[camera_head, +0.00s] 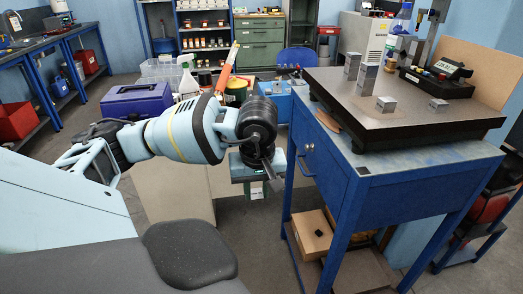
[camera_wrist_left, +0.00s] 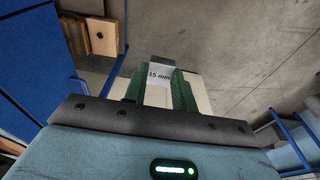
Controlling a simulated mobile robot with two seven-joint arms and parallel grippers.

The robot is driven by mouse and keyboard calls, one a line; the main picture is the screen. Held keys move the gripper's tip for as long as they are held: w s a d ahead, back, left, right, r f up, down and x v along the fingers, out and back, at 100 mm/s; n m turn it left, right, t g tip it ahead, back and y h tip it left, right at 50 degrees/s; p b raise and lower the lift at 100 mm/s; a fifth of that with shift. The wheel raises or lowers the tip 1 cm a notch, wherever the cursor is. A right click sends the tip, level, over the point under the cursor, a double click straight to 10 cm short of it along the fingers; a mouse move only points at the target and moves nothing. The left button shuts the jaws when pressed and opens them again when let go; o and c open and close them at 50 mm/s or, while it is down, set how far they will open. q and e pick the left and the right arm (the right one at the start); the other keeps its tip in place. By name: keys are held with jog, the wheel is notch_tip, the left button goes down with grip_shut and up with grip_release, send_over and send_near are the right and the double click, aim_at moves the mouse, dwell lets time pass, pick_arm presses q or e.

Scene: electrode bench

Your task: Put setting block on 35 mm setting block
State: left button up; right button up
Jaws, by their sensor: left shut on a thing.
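My left gripper (camera_head: 257,188) hangs beside the blue bench, left of it and below its top. In the left wrist view its green-padded fingers (camera_wrist_left: 158,92) are shut on a small grey setting block (camera_wrist_left: 159,73) marked "15 mm". On the dark surface plate (camera_head: 340,85) stand several grey blocks: a tall one (camera_head: 351,66) at the back, another tall one (camera_head: 367,78) in front of it, a low one (camera_head: 386,104) and a small one (camera_head: 438,104). Their markings are too small to read, so I cannot tell which is the 35 mm one. My right gripper is not in view.
The plate's raised edge lies between my left gripper and the blocks. The plate's front left is clear. A cardboard box (camera_head: 308,232) lies on the lower shelf.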

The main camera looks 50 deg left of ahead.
pick_arm(q)
jog(key=w+d+m, duration=0.2)
jog(key=d+m, duration=0.4)
jog(key=d, duration=0.3)
jog(key=w+d+m+t+h, duration=0.1)
jog(key=w+d+m, duration=0.2)
jog(key=d+m, duration=0.3)
jog(key=d, duration=0.3)
jog(key=shift+d+h, duration=0.25)
jog(key=shift+h, duration=0.05)
